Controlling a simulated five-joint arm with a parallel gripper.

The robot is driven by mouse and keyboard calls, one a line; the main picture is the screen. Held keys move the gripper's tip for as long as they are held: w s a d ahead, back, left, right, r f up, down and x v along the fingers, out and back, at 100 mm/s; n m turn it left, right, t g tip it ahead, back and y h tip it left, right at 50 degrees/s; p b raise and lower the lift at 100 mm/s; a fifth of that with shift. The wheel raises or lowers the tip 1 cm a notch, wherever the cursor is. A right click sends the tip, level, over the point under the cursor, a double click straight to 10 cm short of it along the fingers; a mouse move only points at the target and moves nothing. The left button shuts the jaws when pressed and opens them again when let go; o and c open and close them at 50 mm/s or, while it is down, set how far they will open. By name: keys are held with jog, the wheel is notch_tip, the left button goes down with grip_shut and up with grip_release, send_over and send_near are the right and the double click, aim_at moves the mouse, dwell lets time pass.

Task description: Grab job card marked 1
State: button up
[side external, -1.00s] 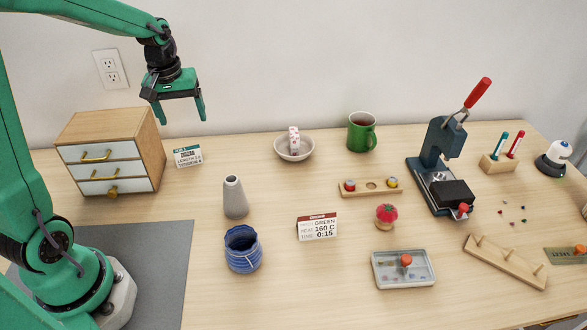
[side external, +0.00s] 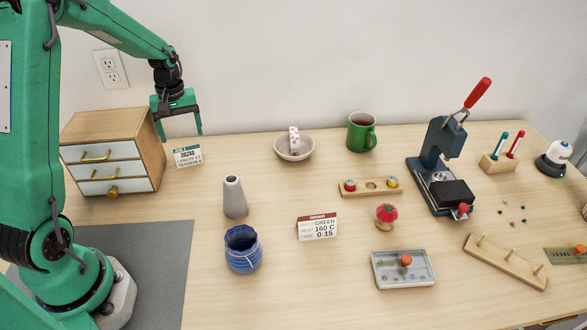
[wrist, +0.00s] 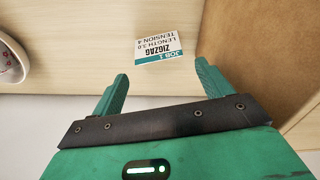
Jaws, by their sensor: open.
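The job card marked 1 (side external: 188,156) is a small white card with a teal top band, standing on the table just right of the drawer cabinet. In the wrist view the card (wrist: 158,47) appears upside down, reading "JOB 1 ZIGZAG", ahead of the fingertips and roughly between them. My gripper (side external: 181,136) is open and empty, above and close to the card in the side view. Its two green fingers (wrist: 161,82) show apart in the wrist view, with a gap between them and the card.
A wooden drawer cabinet (side external: 112,138) stands close on the card's left. A bowl (side external: 294,152) holding a pale patterned object is to the right. A grey cone (side external: 234,198) and a blue container (side external: 242,250) stand nearer the front. Another card (side external: 317,228) with a red band stands mid-table.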

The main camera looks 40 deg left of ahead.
aim_at(187, 148)
jog(key=shift+f, duration=0.8)
jog(key=shift+w+f, duration=0.1)
jog(key=shift+f, duration=2.45)
jog(key=shift+c, duration=0.2)
jog(key=c, duration=0.7)
